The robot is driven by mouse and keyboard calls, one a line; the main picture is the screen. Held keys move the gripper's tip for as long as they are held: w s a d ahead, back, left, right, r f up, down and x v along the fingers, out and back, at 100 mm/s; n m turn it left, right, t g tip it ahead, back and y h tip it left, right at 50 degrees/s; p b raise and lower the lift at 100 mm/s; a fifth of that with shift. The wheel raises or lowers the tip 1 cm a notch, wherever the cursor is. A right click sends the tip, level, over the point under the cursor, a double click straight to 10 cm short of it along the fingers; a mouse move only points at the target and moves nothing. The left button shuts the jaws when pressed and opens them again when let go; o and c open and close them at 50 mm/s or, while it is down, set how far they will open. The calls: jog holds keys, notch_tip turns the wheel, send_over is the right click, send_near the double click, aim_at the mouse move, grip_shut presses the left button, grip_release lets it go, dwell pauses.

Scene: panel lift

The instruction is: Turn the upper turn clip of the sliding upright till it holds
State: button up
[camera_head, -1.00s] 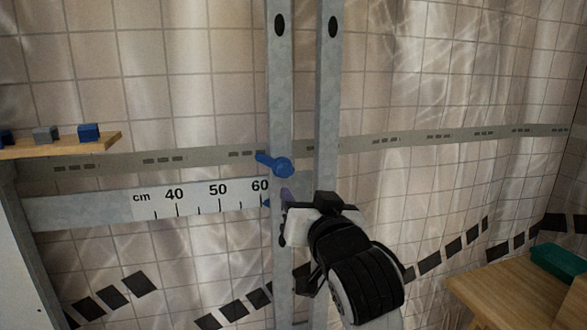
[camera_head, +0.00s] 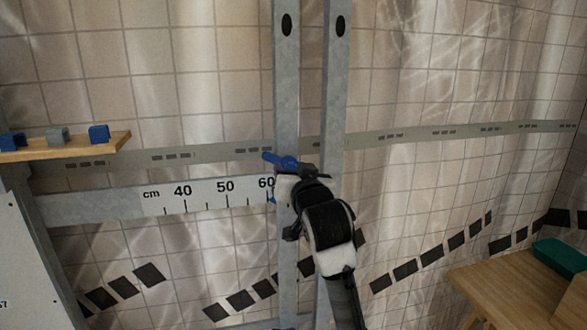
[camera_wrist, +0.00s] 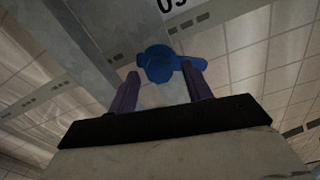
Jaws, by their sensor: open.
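The blue upper turn clip (camera_head: 281,160) is on the left one of two grey metal uprights, which carries it as the sliding upright (camera_head: 286,85). Its lever points left and slightly up in the head view. In the wrist view the clip (camera_wrist: 158,66) shows a round hub with its lever to the right. My gripper (camera_wrist: 162,72) is open, its two purple fingers on either side of the hub, the right one close to the lever. Whether they touch it I cannot tell. In the head view my gripper (camera_head: 292,174) covers the clip's lower right side.
A cm scale (camera_head: 205,193) on a horizontal rail ends at the upright near 60. A small blue piece (camera_head: 271,199) shows there. A second upright (camera_head: 335,80) stands to the right. A wooden shelf (camera_head: 70,150) holds small blocks at left. A table (camera_head: 510,285) with a green tray (camera_head: 560,255) is at right.

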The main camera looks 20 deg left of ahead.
jog(key=shift+c, duration=0.2)
jog(key=c, duration=0.9)
jog(key=shift+n, duration=0.3)
jog(key=shift+s+a+f+n+b, duration=0.1)
jog(key=shift+n+b, duration=1.2)
jog(key=shift+n, duration=2.55)
jog(key=shift+a+f+n+b, duration=0.1)
jog(key=shift+n+b, duration=1.25)
jog(key=shift+n, duration=2.55)
jog(key=shift+s+a+f+n+b, duration=0.1)
jog(key=shift+n+b, duration=1.2)
jog(key=shift+n, duration=2.55)
